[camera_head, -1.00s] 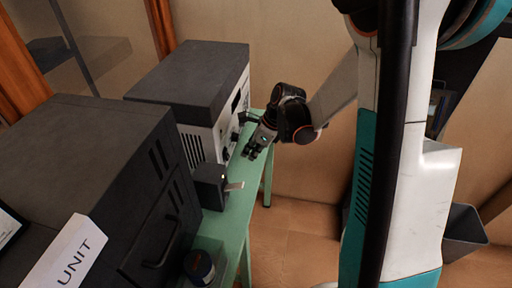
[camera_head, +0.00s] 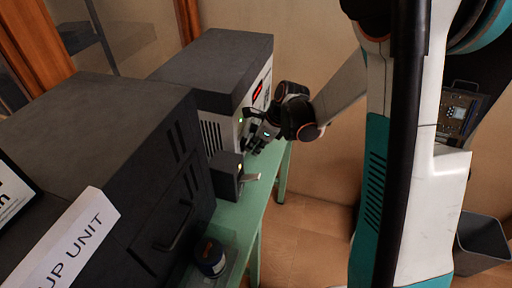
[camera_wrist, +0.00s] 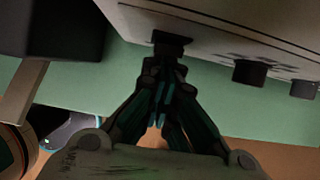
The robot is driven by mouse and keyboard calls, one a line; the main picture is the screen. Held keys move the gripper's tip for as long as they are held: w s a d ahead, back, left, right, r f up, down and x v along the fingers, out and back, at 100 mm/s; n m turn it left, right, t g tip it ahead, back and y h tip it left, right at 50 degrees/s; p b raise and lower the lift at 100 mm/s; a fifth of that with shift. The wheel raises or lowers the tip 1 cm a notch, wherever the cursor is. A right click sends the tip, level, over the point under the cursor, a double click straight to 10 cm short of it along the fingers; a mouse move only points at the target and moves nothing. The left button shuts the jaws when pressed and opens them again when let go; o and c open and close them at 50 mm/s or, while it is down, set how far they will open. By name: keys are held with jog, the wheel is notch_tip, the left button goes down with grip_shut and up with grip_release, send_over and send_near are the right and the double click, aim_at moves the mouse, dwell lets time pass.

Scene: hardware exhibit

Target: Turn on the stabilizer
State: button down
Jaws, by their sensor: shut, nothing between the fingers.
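The stabilizer, a white-fronted box with a dark grey top (camera_head: 215,60), stands on the green table. Its front has a lit red display (camera_head: 258,91) and a small green light (camera_head: 242,120). My gripper (camera_head: 250,145) is shut and empty at the lower part of this front. In the wrist view my shut fingertips (camera_wrist: 167,72) are at a dark switch or knob (camera_wrist: 171,43) on the light panel; they look in contact or very close. Two more dark knobs, a nearer one (camera_wrist: 249,72) and one at the right edge (camera_wrist: 303,89), show on the panel.
A small dark box with a metal lever (camera_head: 227,176) stands beside the stabilizer. A large dark unit (camera_head: 95,150) fills the left, with a dark cylindrical object (camera_head: 211,257) by it. The green table (camera_head: 250,212) is narrow in front, with open floor to its right.

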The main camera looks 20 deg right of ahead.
jog(key=shift+r, duration=0.15)
jog(key=shift+r+p, duration=0.5)
jog(key=shift+r, duration=0.2)
jog(key=shift+d, duration=0.1)
jog(key=s+d+r+p, duration=0.3)
jog(key=s+d+r, duration=0.3)
jog(key=d+r, duration=0.1)
jog(key=shift+s+d+r, duration=0.2)
jog(key=shift+d, duration=0.6)
